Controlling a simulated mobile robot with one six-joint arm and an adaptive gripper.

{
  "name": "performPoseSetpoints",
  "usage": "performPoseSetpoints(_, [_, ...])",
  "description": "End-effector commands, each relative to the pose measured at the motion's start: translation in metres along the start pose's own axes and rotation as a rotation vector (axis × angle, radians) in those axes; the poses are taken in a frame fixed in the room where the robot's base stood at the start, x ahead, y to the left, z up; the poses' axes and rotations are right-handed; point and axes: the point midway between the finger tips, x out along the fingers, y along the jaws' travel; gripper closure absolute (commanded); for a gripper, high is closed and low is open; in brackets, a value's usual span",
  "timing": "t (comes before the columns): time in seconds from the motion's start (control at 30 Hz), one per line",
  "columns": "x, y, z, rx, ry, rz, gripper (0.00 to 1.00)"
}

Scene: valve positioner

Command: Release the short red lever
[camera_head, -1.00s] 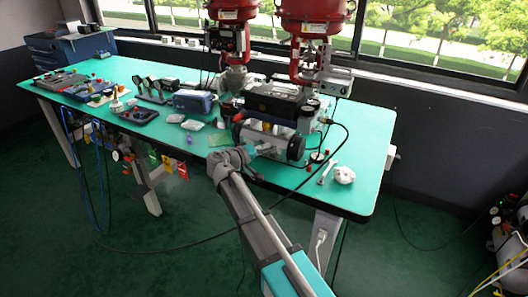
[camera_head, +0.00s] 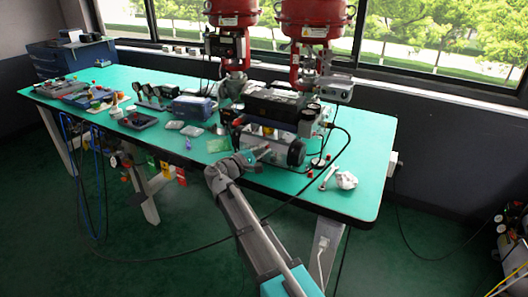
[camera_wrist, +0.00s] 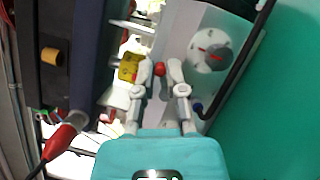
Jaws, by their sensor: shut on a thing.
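In the wrist view, a short red lever with a round red tip (camera_wrist: 159,69) sits between the two fingertips of my gripper (camera_wrist: 161,75). My gripper is shut on it; the fingers hide part of the lever. In the head view, my gripper (camera_head: 261,153) is at the front of the valve positioner assembly (camera_head: 287,150), on the near side of the table. The lever is too small to make out there.
A red-handled part (camera_wrist: 60,139) is at lower left.

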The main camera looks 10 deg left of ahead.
Motion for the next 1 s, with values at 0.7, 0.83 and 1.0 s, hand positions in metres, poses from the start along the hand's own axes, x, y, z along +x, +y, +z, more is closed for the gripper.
performPoseSetpoints(0.7, [0.0000,0.0008,-0.0006,-0.017,0.002,0.007,0.51])
performPoseSetpoints(0.83, [0.0000,0.0007,-0.0005,-0.017,0.001,0.007,0.51])
performPoseSetpoints(1.0, [0.0000,0.0006,-0.0004,-0.016,0.001,0.007,0.51])
